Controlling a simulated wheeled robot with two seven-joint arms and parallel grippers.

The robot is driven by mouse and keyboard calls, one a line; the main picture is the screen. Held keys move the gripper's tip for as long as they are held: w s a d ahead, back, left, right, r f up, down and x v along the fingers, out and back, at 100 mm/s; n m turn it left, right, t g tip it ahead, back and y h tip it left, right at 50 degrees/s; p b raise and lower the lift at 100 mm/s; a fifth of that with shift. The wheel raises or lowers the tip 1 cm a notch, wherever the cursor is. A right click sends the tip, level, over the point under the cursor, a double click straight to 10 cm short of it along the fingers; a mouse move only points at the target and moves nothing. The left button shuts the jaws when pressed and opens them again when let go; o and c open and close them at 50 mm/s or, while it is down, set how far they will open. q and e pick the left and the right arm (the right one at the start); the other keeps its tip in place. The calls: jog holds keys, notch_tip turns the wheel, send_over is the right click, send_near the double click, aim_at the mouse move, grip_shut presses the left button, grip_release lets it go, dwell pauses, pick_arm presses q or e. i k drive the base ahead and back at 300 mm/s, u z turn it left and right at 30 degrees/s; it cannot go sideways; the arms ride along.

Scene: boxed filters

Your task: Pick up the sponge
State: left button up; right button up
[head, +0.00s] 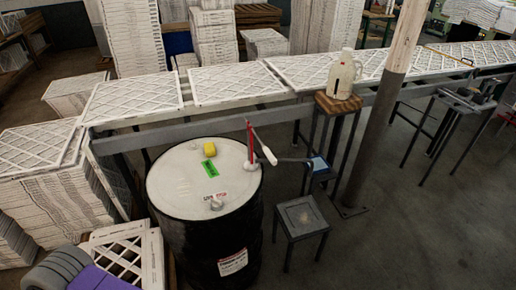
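A small yellow block, which looks like the sponge (209,149), lies on the white top of a black drum (165,185), toward the back of the lid. Nothing touches it from above. A green label lies just in front of it. Neither of my grippers shows in the head view.
A red-handled pump (250,145) stands at the drum lid's right edge. A long conveyor with white lattice-faced filters (135,97) runs behind the drum. A small grey stool (301,217) stands to the right, and a jug (341,75) sits on a wooden stand. Open floor lies at right.

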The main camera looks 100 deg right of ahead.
aim_at(211, 150)
jog(key=z, duration=2.2)
